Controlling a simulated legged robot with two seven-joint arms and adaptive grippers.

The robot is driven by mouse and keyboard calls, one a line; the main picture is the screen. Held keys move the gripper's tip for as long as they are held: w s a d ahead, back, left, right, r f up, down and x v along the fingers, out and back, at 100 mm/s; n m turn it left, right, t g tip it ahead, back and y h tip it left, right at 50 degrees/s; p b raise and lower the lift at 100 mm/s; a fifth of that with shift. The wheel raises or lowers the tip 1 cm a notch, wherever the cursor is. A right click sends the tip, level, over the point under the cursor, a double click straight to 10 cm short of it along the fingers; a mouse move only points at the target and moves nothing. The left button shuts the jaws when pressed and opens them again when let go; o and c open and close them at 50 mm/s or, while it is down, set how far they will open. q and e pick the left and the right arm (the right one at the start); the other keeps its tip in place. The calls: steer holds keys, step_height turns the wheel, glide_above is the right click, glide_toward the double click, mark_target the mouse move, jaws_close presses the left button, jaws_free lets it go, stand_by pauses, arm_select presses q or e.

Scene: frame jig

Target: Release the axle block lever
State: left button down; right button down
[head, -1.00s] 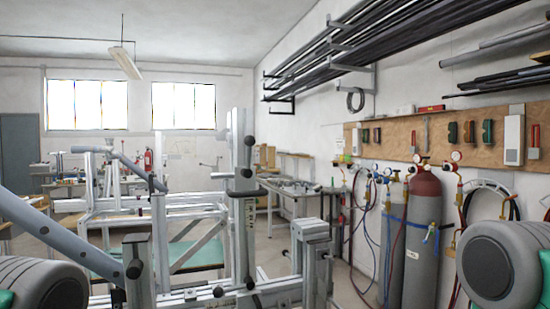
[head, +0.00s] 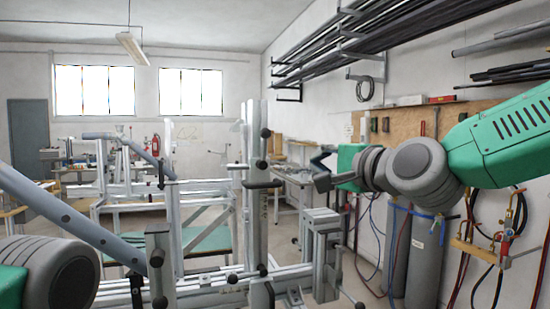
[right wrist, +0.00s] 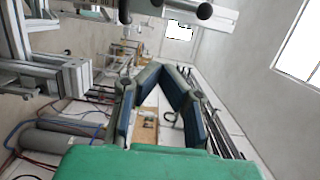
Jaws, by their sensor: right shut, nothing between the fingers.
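The frame jig (head: 255,215) of pale metal profiles stands in the middle of the head view. A dark horizontal handle (head: 262,184) sticks out from its tall upright; I cannot tell whether it is the axle block lever. My right gripper (head: 317,170) is to the right of that upright, at about the handle's height, apart from it. In the right wrist view its fingers (right wrist: 161,70) meet at the tips with nothing between them. The jig (right wrist: 40,75) is at the upper left there. My left arm shows at the lower left of the head view, but its gripper does not.
A blue-grey tube (head: 75,222) runs slantwise on the jig's left side. Dark knobs (head: 265,133) stick out from the upright. Gas cylinders (head: 425,255) with hoses stand by the right wall. A workbench (head: 300,178) is behind the jig.

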mark_target(263, 149)
steer(key=w+a+r+p, duration=0.2)
steer(key=w+a+r, duration=0.1)
steer(key=w, duration=0.6)
steer(key=a, duration=0.2)
steer(key=s+a, duration=0.1)
steer(key=a, duration=0.2)
steer(key=shift+s+a+f+p, duration=0.1)
steer(key=shift+s+a+p, duration=0.2)
steer(key=shift+a, duration=0.1)
steer(key=shift+w+d+f+t, duration=0.1)
steer(key=shift+d+t, duration=0.2)
steer(key=shift+d, duration=0.45)
steer(key=shift+a, duration=0.2)
steer(key=shift+s+a+r+n+p, duration=0.2)
steer(key=shift+a+n+p, duration=0.15)
steer(key=shift+a, duration=0.35)
steer(key=shift+f, duration=0.1)
steer(key=shift+d, duration=0.1)
